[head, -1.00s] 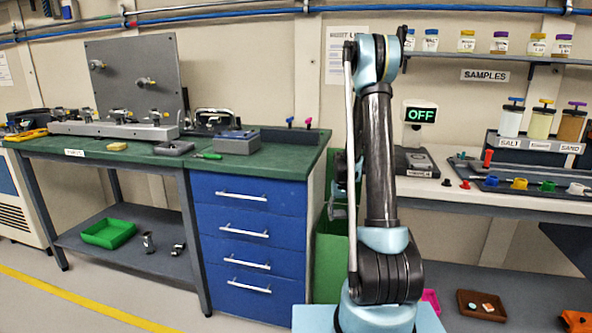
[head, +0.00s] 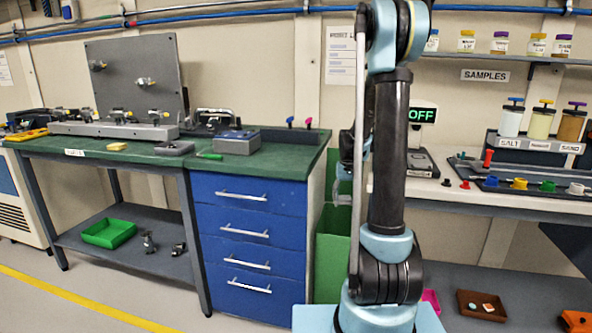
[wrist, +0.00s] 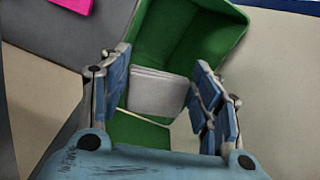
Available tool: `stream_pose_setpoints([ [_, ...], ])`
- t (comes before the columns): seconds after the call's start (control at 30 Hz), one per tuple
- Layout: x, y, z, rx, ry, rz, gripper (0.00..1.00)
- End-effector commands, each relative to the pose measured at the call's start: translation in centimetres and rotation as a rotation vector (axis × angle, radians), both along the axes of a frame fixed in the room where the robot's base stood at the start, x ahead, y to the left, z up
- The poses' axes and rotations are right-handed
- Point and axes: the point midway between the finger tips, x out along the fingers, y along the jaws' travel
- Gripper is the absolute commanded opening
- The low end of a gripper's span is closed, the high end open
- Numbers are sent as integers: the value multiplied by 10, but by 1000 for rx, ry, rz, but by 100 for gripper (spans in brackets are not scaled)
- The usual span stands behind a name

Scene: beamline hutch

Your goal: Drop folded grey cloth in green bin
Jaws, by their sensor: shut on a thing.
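The folded grey cloth (wrist: 157,92) is a pale, layered pad between the two fingers of my gripper (wrist: 158,85) in the wrist view. My gripper is shut on it. The green bin (wrist: 190,30) lies below and beyond the cloth, its open inside facing the camera. The cloth overlaps the bin's opening in this view and hides part of its near rim. In the head view the green bin (head: 331,262) stands on the floor right of the blue drawers, partly behind my arm. My gripper (head: 343,190) shows only in part there, above the bin; the cloth cannot be made out.
The blue drawer unit (head: 250,235) under the green-topped bench borders the bin on the left. A white-topped table (head: 480,202) is on the right. A pink tray (wrist: 75,5) shows at the wrist view's top left. A smaller green tray (head: 108,233) sits on the bench's lower shelf.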

Motion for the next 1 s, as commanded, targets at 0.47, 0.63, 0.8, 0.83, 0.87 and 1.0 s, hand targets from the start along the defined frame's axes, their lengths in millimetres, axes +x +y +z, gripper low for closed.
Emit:
stream_pose_setpoints([
  [0.47, 0, -1, -45, 0, 0, -1, 42],
  [0.63, 0, -1, -50, 0, 0, -2, 42],
  [0.8, 0, -1, -50, 0, 0, -2, 42],
  [0.83, 0, -1, -50, 0, 0, -2, 42],
  [0.87, 0, -1, -50, 0, 0, -2, 42],
  [1.0, 0, -1, -50, 0, 0, -2, 81],
])
